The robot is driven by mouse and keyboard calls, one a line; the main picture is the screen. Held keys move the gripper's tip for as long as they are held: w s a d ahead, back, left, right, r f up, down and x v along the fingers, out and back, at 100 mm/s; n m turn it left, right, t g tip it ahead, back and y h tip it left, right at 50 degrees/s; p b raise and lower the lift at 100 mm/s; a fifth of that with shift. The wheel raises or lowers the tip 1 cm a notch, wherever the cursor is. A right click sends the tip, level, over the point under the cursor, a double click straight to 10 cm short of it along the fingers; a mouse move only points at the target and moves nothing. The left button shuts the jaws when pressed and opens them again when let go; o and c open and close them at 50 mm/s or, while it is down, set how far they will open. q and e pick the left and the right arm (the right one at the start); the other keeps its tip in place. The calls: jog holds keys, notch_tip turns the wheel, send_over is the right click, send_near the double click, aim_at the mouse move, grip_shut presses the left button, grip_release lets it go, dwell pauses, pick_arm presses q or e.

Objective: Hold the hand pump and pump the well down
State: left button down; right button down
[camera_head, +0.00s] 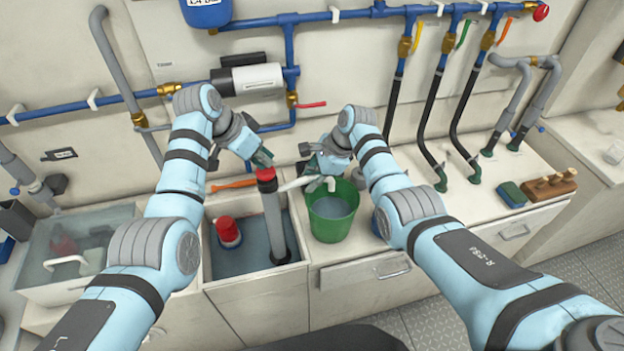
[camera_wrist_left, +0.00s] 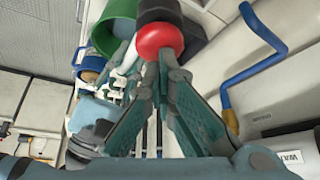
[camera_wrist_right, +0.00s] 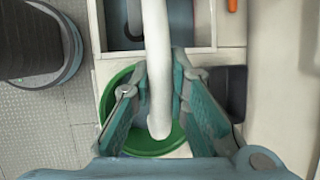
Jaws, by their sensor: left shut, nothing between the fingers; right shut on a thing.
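The hand pump (camera_head: 275,225) stands as a dark grey tube in the open well (camera_head: 245,283), which holds water. Its red top (camera_head: 266,174) shows large in the left wrist view as a red knob (camera_wrist_left: 160,40). My left gripper (camera_head: 264,158) is shut and empty, its fingertips right at the knob; I cannot tell if they touch. A white spout (camera_wrist_right: 157,60) runs from the pump toward the green bucket (camera_head: 324,232). My right gripper (camera_wrist_right: 160,75) is shut on the spout, above the bucket. The bucket holds some water.
A red-topped float or pump (camera_head: 228,232) sits in the well, left of the hand pump. A clear-covered compartment (camera_head: 75,245) lies further left. Blue pipes (camera_head: 330,16) and black hoses (camera_head: 468,100) line the wall. A sponge (camera_head: 512,194) and wooden block (camera_head: 550,186) lie at right.

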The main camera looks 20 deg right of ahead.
pick_arm(q)
jog(key=shift+r, duration=2.15)
notch_tip(320, 180, up, 5)
pick_arm(e)
jog(key=c, duration=1.5)
grip_release()
jog(key=shift+o, duration=0.2)
